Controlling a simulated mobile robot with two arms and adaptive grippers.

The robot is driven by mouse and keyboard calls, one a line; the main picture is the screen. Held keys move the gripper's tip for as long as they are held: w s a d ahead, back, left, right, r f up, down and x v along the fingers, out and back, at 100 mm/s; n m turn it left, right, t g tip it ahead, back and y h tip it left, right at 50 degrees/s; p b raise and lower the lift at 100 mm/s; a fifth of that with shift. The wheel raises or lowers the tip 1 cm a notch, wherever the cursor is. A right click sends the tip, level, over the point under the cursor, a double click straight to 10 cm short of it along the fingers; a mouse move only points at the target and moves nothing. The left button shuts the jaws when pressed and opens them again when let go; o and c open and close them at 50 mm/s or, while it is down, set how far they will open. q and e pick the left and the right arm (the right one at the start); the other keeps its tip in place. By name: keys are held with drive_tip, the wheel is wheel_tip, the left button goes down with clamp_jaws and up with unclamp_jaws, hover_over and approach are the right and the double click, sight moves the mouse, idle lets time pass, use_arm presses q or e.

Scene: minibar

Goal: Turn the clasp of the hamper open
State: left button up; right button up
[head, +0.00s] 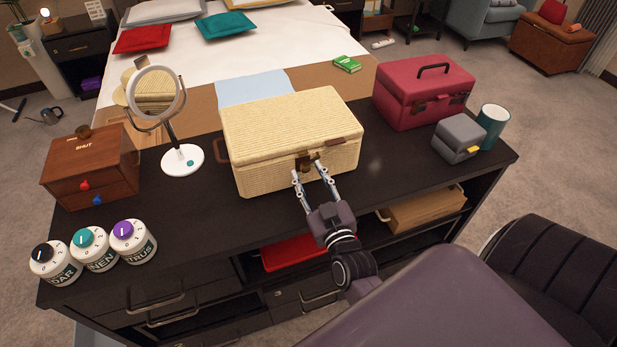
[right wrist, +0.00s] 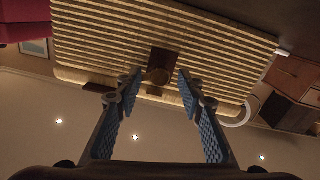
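The hamper (head: 285,125) is a pale wicker box with a closed lid, standing in the middle of the dark counter. Its brown clasp (head: 306,163) sits on the front face, and it also shows in the right wrist view (right wrist: 162,66). My right gripper (head: 311,174) is in front of the clasp, with its two fingers apart. In the right wrist view the fingertips (right wrist: 160,76) lie on either side of the clasp's lower part, with gaps visible. I cannot tell whether they touch it. My left gripper is not in view.
The dark counter (head: 205,230) also holds a round mirror (head: 156,93), a wooden box (head: 90,170), several white jars (head: 92,250), a red case (head: 424,90), a grey box (head: 458,139) and a teal cup (head: 493,125). A bed (head: 300,40) stands behind.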

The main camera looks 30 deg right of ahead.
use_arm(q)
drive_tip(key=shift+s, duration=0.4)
use_arm(e)
drive_tip(key=shift+w, duration=0.15)
drive_tip(key=shift+c, duration=0.6)
clamp_jaws()
drive_tip(key=shift+r+m+p, duration=0.15)
drive_tip(key=shift+m+p, duration=0.8)
drive_tip(key=shift+m, duration=0.15)
drive_tip(key=shift+m+p, duration=0.4)
drive_tip(key=shift+m, duration=0.6)
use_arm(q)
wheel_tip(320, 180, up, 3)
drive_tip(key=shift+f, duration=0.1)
use_arm(e)
drive_tip(key=shift+m, duration=0.6)
drive_tip(key=shift+o, duration=0.6)
unclamp_jaws()
